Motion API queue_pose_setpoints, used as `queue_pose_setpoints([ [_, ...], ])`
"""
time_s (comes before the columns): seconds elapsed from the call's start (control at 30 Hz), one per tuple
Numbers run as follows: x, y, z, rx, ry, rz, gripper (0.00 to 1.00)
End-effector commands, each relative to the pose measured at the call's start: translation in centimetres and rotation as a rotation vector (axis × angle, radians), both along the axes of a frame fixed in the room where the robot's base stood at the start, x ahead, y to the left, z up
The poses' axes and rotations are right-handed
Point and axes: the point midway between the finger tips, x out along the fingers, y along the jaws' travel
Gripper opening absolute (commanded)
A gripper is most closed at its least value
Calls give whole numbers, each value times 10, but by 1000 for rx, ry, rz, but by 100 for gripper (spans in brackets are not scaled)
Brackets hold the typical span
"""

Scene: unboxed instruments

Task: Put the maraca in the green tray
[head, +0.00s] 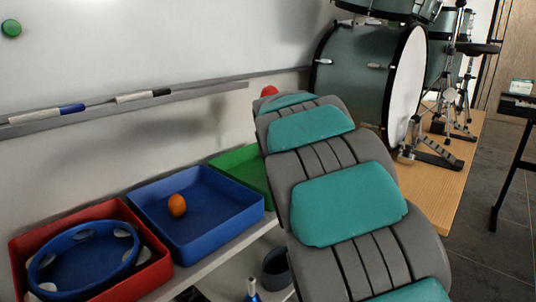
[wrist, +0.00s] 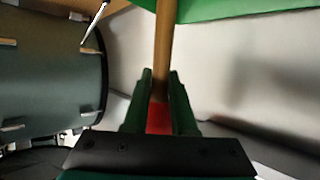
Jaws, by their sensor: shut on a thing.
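The maraca's wooden handle (wrist: 165,45) runs up the wrist view between the green fingers of my gripper (wrist: 162,82), which is shut on the maraca. A red part of it shows low between the fingers. In the head view a red rounded thing (head: 269,91), which looks like the maraca's head, shows past the far end of my arm. My gripper is hidden there behind the arm. The green tray (head: 232,158) is partly hidden behind my arm in the head view. A green surface, apparently this tray, fills the top of the wrist view (wrist: 240,8).
A blue tray (head: 222,226) holds an orange egg-shaped thing (head: 177,205). A red tray (head: 155,277) holds a blue tambourine (head: 95,284). A whiteboard ledge (head: 205,92) with markers runs above them. A drum kit (head: 350,80) stands beyond my arm.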

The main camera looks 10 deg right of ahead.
Motion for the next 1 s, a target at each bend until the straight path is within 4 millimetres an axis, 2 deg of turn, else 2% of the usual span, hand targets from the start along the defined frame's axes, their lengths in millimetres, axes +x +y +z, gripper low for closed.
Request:
queue_pose_setpoints([
  [0.1,-1,0,-23,0,7,-2,0],
  [0.27,0,0,-37,1,2,0,0],
  [0.53,0,0,-72,1,5,0,0],
  [0.93,0,0,-79,0,1,0,0],
  [0.97,0,0,-79,0,1,0,26],
  [1.0,0,0,-78,0,1,0,30],
])
